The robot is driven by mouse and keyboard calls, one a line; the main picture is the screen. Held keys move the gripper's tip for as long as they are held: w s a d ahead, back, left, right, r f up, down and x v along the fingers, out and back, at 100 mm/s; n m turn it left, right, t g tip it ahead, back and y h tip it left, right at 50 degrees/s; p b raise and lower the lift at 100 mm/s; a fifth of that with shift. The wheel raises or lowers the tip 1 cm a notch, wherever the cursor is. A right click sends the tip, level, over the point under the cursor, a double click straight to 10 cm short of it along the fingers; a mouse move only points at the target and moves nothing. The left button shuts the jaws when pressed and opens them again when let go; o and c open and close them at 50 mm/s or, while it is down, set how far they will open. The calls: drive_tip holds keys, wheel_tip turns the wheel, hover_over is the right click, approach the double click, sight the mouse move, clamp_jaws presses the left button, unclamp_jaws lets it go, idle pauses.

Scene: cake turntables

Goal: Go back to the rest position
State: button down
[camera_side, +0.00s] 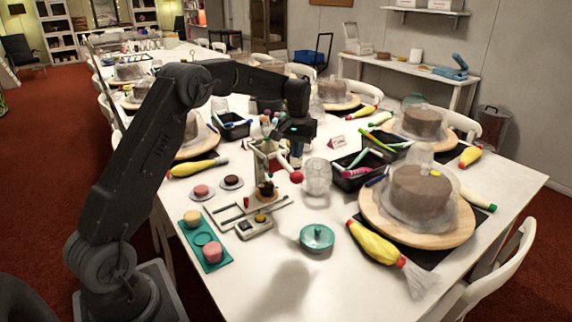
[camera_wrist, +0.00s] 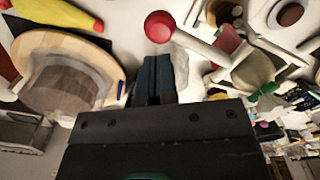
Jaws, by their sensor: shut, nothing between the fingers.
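My gripper (camera_side: 297,157) points down over the middle of the white table (camera_side: 360,290), beside a pale container (camera_side: 268,160) with several colourful tools in it. In the wrist view the fingers of my gripper (camera_wrist: 154,62) are together with nothing between them. A white-handled tool with a red ball end (camera_side: 296,177) is just below and beside the fingertips; the ball also shows in the wrist view (camera_wrist: 159,27). Whether the fingers touch anything is not clear.
A clear glass (camera_side: 317,177) and a black tray of tools (camera_side: 357,172) stand right of the gripper. A covered cake (camera_side: 421,192) sits on a wooden board (camera_side: 378,222). In front are a teal lidded dish (camera_side: 317,237) and a teal cupcake tray (camera_side: 205,240).

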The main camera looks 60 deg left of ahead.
drive_tip(key=s+d+r+m+t, duration=0.3)
drive_tip(key=s+d+r, duration=0.9)
drive_tip(key=s+d+f+m+t, duration=0.1)
drive_tip(key=s+d, duration=0.3)
drive_tip(key=s, duration=0.6)
drive_tip(key=s+d+m+t, duration=0.1)
drive_tip(key=s+d, duration=0.3)
drive_tip(key=s, duration=0.5)
drive_tip(key=shift+s+d+f+m+t, duration=0.3)
drive_tip(key=shift+s+f+m, duration=0.1)
drive_tip(key=shift+m, duration=0.1)
